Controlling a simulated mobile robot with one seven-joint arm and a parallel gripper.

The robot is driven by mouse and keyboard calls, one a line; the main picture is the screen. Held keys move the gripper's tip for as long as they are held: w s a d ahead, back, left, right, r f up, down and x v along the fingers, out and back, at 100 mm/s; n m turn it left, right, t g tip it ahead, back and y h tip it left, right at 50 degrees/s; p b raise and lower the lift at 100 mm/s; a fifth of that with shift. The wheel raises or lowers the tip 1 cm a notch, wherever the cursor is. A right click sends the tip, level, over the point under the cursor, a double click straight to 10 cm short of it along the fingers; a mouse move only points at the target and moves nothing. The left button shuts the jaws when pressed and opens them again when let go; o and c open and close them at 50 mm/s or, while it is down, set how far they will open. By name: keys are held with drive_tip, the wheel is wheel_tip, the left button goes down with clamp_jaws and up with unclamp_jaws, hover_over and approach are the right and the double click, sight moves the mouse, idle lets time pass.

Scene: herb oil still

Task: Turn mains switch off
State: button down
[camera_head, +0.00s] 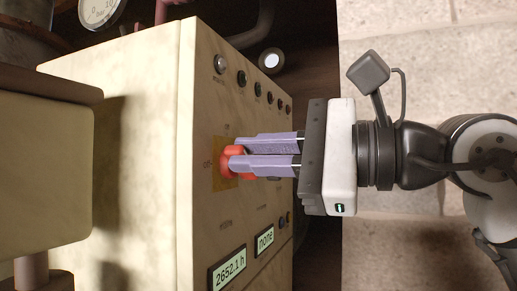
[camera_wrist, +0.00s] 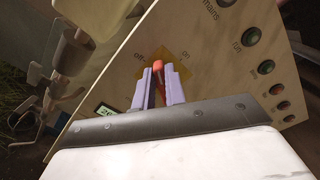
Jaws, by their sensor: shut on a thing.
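The mains switch is a red knob (camera_head: 229,163) on a yellow plate (camera_head: 219,179) on the front of the cream control panel (camera_head: 205,118). In the wrist view the red knob (camera_wrist: 158,66) stands between the "off" and "on" labels, with "mains" printed farther up. My gripper (camera_head: 240,157) reaches in from the right in the head view, its two lilac fingers shut on the red knob. In the wrist view my gripper (camera_wrist: 159,75) has a finger on each side of the knob. The fingers hide part of the knob, and its exact setting is hard to read.
A row of round buttons and lamps (camera_head: 257,89) runs along the panel beside the switch. Two lit displays, one reading 2652.1 h (camera_head: 229,269) and one reading none (camera_head: 264,240), sit below. A gauge (camera_head: 98,12) is at the top left. Stone floor (camera_head: 420,60) lies open at right.

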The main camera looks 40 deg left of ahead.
drive_tip(key=shift+s+f+n, duration=0.1)
drive_tip(key=shift+f+n, duration=0.1)
drive_tip(key=shift+n, duration=0.95)
drive_tip(key=shift+s+f+n, duration=0.1)
drive_tip(key=shift+f+n, duration=0.05)
drive_tip(key=shift+n, duration=1.05)
drive_tip(key=shift+f+n, duration=0.2)
drive_tip(key=shift+n, duration=0.95)
drive_tip(key=c, duration=1.5)
unclamp_jaws()
drive_tip(key=shift+o, duration=0.2)
drive_tip(key=shift+d, duration=0.1)
drive_tip(key=b+v, duration=0.2)
drive_tip(key=v, duration=1.1)
drive_tip(key=shift+d+b, duration=0.3)
drive_tip(key=shift+d, duration=0.05)
drive_tip(key=shift+w, duration=0.1)
